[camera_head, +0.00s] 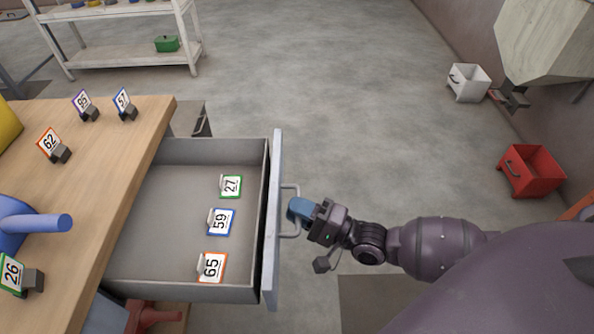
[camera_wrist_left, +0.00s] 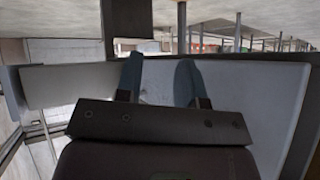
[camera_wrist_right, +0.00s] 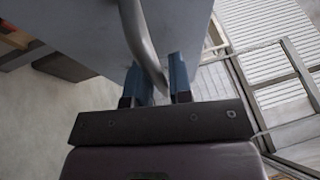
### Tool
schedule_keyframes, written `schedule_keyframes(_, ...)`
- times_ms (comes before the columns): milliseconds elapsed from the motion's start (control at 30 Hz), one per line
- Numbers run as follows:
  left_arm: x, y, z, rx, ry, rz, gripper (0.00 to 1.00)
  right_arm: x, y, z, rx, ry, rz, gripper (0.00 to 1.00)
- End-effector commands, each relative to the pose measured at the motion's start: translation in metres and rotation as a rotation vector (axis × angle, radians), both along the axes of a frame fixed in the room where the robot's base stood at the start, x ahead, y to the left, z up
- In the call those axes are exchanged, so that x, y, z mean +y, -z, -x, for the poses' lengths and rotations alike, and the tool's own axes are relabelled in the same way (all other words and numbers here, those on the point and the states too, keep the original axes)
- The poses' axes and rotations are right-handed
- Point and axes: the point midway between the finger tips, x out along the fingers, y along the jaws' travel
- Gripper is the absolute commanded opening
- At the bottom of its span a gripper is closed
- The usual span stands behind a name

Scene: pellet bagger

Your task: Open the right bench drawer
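The drawer (camera_head: 180,165) is grey and pulled far out from the wooden bench (camera_head: 120,190). Its front panel (camera_head: 272,220) faces right and carries a metal bar handle (camera_head: 290,187). My right gripper (camera_head: 299,209) is at the handle. In the right wrist view the handle bar (camera_wrist_right: 142,35) runs between the blue fingers of the right gripper (camera_wrist_right: 160,82), which appear closed on it. My left gripper (camera_wrist_left: 160,80) shows only in its own wrist view, with its fingers apart and nothing clearly between them.
Numbered cards 27 (camera_head: 231,186), 59 (camera_head: 221,221) and 65 (camera_head: 211,266) lie in the drawer. More cards and a blue object (camera_head: 35,222) are on the bench. A red bin (camera_head: 531,172) and white bin (camera_head: 467,82) stand at right. The floor beyond the drawer is clear.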

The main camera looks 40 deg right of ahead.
Motion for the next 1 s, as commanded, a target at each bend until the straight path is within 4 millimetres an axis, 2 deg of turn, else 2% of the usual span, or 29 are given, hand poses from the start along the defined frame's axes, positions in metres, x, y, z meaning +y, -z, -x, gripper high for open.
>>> schedule_keyframes(33,0.000,0.000,0.000,0.000,0.000,0.000,0.35,0.000,0.000,0.000,0.000,0.000,0.000,0.28)
schedule_keyframes(100,0.000,0.000,0.000,0.000,0.001,-0.001,0.35,0.000,0.000,0.000,0.000,0.000,0.000,0.36)
schedule_keyframes(467,0.000,-0.001,0.000,-0.002,0.001,0.000,0.35,-0.003,0.001,0.004,0.000,0.000,0.001,0.36)
schedule_keyframes(1000,0.002,0.000,0.004,0.014,-0.013,0.007,0.35,-0.047,0.015,0.077,0.000,0.000,0.001,0.36)
